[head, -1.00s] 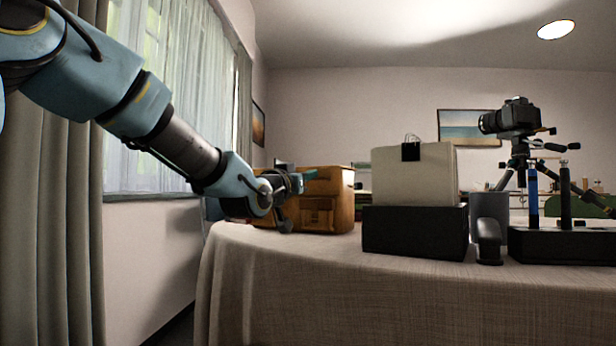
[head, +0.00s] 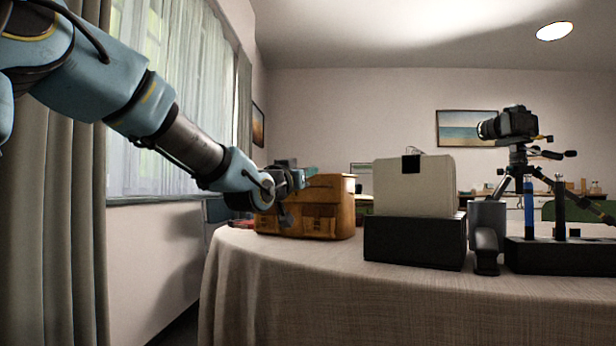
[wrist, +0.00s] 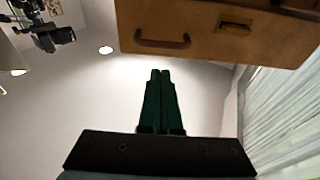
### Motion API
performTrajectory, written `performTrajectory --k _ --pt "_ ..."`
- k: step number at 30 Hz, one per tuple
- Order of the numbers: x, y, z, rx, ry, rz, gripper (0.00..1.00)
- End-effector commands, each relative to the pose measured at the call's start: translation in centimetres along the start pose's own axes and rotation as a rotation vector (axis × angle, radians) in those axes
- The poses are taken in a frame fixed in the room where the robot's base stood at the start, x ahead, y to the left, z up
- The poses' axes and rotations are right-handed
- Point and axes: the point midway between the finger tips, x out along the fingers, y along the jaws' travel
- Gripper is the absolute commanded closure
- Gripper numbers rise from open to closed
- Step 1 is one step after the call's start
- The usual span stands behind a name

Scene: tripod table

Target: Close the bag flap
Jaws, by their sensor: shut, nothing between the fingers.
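The brown leather bag (head: 345,210) stands upright at the left end of the cloth-covered table, front pockets showing. My gripper (head: 305,180) is in front of its upper left part in the head view, and my wrist hides some of the bag. In the wrist view, the dark green fingers (wrist: 160,74) are together and empty. A brown panel of the bag (wrist: 205,20) with a dark handle and a metal clasp fills the top of that view, apart from the fingertips in the picture. I cannot tell exactly how the flap lies.
To the bag's right are a pale box on a black box (head: 415,245), a grey cup-like holder (head: 487,215) and a camera on a tripod (head: 515,125). A curtained window (head: 165,100) is behind my arm. The front tablecloth (head: 400,300) is clear.

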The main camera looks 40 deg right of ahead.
Motion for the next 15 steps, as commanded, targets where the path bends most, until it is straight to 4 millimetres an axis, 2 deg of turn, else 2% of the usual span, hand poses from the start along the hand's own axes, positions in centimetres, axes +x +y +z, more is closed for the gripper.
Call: performTrajectory --k 1,3,15 --pt "0.0 0.1 -0.7 0.001 0.002 0.0 1.0" --pt "-1.2 0.0 0.5 0.003 0.0 -0.001 1.0" --pt "-6.7 0.1 4.5 0.002 0.007 0.001 1.0"
